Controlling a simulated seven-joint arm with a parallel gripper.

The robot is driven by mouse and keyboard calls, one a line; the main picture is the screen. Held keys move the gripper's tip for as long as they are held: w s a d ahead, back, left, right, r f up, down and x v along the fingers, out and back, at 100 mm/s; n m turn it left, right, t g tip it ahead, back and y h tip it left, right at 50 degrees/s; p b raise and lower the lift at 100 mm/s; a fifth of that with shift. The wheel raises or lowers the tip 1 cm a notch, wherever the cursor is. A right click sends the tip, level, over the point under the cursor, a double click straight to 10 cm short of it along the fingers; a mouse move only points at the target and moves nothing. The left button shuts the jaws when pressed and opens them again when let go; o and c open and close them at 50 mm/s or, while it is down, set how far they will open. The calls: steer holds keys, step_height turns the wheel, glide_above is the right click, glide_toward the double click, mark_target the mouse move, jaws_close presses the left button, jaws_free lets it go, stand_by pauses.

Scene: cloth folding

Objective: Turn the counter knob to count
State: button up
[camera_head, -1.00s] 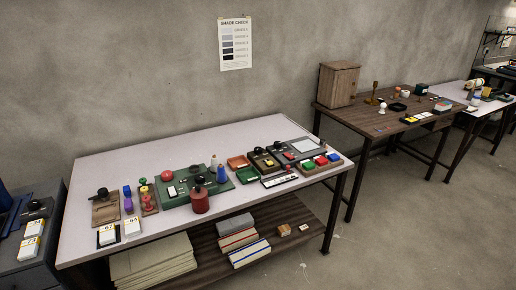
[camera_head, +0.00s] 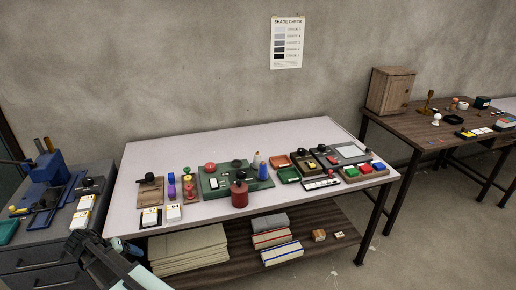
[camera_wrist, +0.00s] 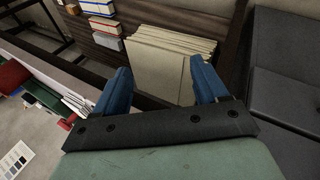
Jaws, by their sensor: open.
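Several small devices with dark knobs are in the head view, and I cannot tell which is the counter. One black knob (camera_head: 149,177) is on a wooden board at the table's left end. Another dark knob (camera_head: 88,182) is on a device on the grey cabinet, beside white number cards (camera_head: 86,202). The green board (camera_head: 228,188) also bears dark round parts. My gripper shows in the wrist view (camera_wrist: 160,72) with its two blue fingers spread apart and nothing between them. My arm enters the head view at the lower left, in front of the table and away from the knobs.
The pale tabletop (camera_head: 215,150) is clear toward the back. A red jar (camera_head: 239,195) stands near its front edge. Stacked folders (camera_head: 188,250) lie on the shelf below. A blue press (camera_head: 47,172) stands on the grey cabinet (camera_head: 40,256). A brown table stands at the right.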

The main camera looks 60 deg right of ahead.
steer(key=w+d+r+m+t, duration=0.1)
steer(key=w+d+r+t, duration=0.2)
steer(key=w+r, duration=0.8)
steer(key=w+d+r+m+t, duration=0.15)
steer(key=w+r+t, duration=0.25)
steer(key=w+r, duration=0.65)
steer(key=w+d+r+m, duration=0.1)
steer(key=w+d+r, duration=0.1)
steer(key=d, duration=0.4)
steer(key=w+d+r+m, duration=0.1)
steer(key=w+d+r, duration=0.1)
steer(key=d, duration=0.4)
steer(key=s+d+f+m+g, duration=0.1)
steer(key=s+d+m, duration=0.25)
steer(key=d, duration=0.85)
steer(key=s+d+m+g, duration=0.2)
steer(key=s+d, duration=0.3)
steer(key=d, duration=0.6)
steer(key=m+g+y, duration=0.2)
steer(key=m+y, duration=0.4)
steer(key=m, duration=0.7)
glide_above(301, 150)
steer(key=f, duration=1.4)
steer(key=shift+d, duration=0.2)
